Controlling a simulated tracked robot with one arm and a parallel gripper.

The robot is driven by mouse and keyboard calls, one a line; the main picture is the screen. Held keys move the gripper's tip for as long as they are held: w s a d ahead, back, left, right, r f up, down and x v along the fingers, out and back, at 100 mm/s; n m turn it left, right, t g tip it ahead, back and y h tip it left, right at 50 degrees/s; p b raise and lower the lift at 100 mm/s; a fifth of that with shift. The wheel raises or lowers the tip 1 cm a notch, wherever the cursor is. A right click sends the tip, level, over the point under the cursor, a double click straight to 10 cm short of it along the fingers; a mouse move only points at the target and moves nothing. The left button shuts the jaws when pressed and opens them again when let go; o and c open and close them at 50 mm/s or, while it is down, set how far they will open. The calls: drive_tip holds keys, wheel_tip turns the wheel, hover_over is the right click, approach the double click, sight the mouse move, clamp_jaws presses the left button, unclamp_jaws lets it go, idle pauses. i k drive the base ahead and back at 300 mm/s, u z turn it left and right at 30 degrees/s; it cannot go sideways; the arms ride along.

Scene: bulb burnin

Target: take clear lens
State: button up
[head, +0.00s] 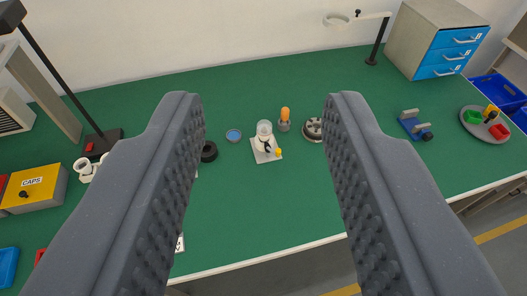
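My gripper (262,98) is open and empty, its two dark ridged fingers large in the foreground. Between them, farther off on the green bench, is a clear, pale dome-shaped piece (264,127), which looks like the clear lens. It stands upright on a small white plate (262,158) with a small yellow part at its right. I cannot tell whether the dome is fixed to the plate. A small blue round dish or lens (233,135) lies to its left. An orange-topped piece (285,114) in a grey holder stands to its right.
A black ring (209,152) and a round metal-and-dark part (313,129) flank the group. A yellow CAPS box (36,189) and a lamp (100,143) stand left. A blue drawer cabinet (447,52), a blue clamp-like tool (415,125) and a round tray (469,129) are right.

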sight(265, 127)
drive_tip(key=k, duration=0.6)
drive_tip(key=z, duration=0.55)
drive_tip(key=i, duration=2)
drive_tip(key=u, duration=0.55)
